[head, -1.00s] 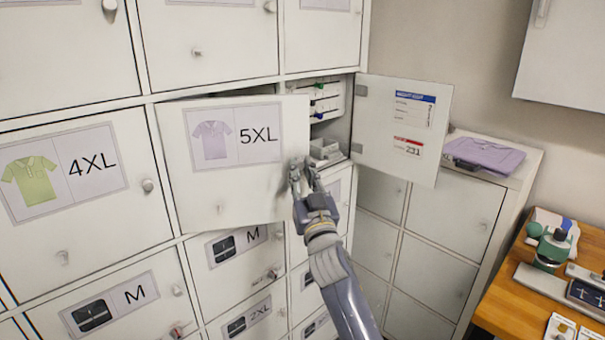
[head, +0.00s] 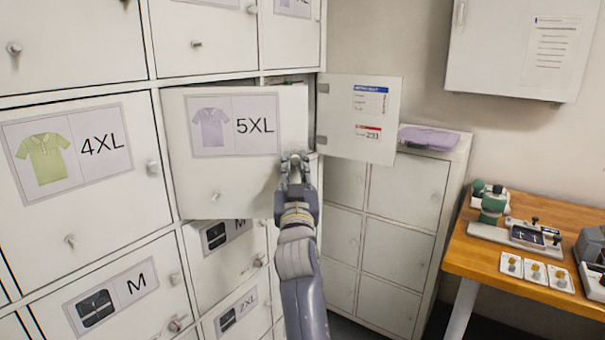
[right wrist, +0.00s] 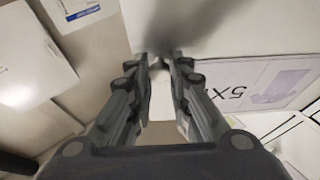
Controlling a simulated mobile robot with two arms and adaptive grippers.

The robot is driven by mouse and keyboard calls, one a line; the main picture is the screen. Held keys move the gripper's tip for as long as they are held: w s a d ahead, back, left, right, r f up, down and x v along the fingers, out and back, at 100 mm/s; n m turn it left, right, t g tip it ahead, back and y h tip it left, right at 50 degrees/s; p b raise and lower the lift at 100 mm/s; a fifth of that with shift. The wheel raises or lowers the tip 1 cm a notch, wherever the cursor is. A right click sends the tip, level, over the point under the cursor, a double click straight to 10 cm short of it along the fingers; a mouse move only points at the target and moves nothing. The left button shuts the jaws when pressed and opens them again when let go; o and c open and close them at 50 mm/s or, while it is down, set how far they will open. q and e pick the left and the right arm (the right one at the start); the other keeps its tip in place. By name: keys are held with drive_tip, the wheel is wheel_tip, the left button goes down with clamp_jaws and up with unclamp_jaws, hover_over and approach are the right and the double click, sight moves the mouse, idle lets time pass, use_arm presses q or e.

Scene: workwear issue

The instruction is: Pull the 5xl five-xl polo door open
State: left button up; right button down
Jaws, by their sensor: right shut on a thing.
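The 5XL polo door (head: 235,185) is white, with a label of a lilac polo shirt and "5XL". In the head view it stands partly open, its right edge swung out from the cabinet. My right gripper (head: 295,160) is at that right edge, shut on the door's knob, which the fingers hide. In the right wrist view the fingertips (right wrist: 163,62) are close together at the door face, with the 5XL label (right wrist: 262,88) to their right. The compartment inside is mostly hidden by the door. My left gripper is not in view.
Another open door (head: 358,118) with notices stands just right of the 5XL door. The closed 4XL door (head: 60,215) is to the left.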

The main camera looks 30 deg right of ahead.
idle(0.3)
drive_tip(key=c, duration=1.5)
unclamp_jaws()
approach(294, 110)
drive_tip(key=x, duration=0.5)
drive_tip(key=shift+w+d, duration=0.1)
drive_tip(key=shift+w, duration=0.1)
